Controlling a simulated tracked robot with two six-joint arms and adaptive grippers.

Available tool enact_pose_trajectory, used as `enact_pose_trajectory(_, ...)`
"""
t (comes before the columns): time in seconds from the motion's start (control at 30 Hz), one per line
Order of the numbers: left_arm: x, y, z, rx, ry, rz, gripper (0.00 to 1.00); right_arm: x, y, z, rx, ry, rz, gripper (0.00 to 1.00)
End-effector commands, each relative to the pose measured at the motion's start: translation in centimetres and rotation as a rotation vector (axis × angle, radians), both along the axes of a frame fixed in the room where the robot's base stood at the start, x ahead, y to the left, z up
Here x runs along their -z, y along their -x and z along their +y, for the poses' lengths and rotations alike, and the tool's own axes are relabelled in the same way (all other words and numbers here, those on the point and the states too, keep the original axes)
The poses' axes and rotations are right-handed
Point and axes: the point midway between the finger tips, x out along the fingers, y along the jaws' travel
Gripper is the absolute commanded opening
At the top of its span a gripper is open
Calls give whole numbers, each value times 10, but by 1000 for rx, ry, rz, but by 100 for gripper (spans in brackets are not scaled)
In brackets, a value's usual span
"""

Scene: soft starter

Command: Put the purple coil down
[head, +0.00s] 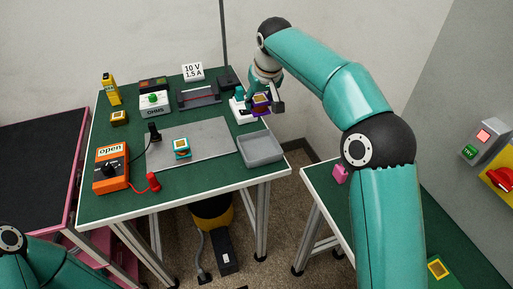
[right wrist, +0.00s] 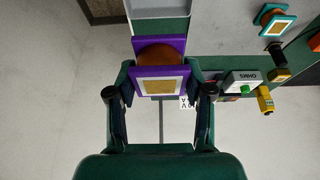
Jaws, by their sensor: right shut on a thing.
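The purple coil (head: 261,101), with a gold square in a pale frame on its face, is at the far right of the green bench in the head view. My right gripper (head: 265,105) is shut on it. In the right wrist view the purple coil (right wrist: 159,86) sits between the two fingers of the right gripper (right wrist: 160,92), with a brown round core behind its face. A white fixture (head: 241,114) stands by it; I cannot tell whether the coil touches it. Only part of my left arm shows at the lower left; its gripper is out of view.
A grey tray (head: 262,150) is at the bench's right edge. A teal coil (head: 182,148) sits on the grey mat (head: 212,137). An orange box (head: 110,171), an OHMS meter (head: 154,103) and a yellow tester (head: 111,89) stand left. A pink piece (head: 340,174) is on the right-hand table.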

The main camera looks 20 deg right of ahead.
Motion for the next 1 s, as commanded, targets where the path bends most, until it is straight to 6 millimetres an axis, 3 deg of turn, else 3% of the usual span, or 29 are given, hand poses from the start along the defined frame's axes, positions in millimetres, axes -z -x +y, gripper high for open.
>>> enact_pose_trajectory(0.03,6,0,0,0,0,0,40,18,1,-1,0,1,5,11)
enact_pose_trajectory(0.2,10,0,0,0,0,0,40,63,1,-1,1,1,4,11)
enact_pose_trajectory(0.4,11,0,0,0,0,0,40,104,1,0,2,-1,1,11)
enact_pose_trajectory(1.0,9,0,0,0,0,0,40,160,0,0,1,0,-2,11)
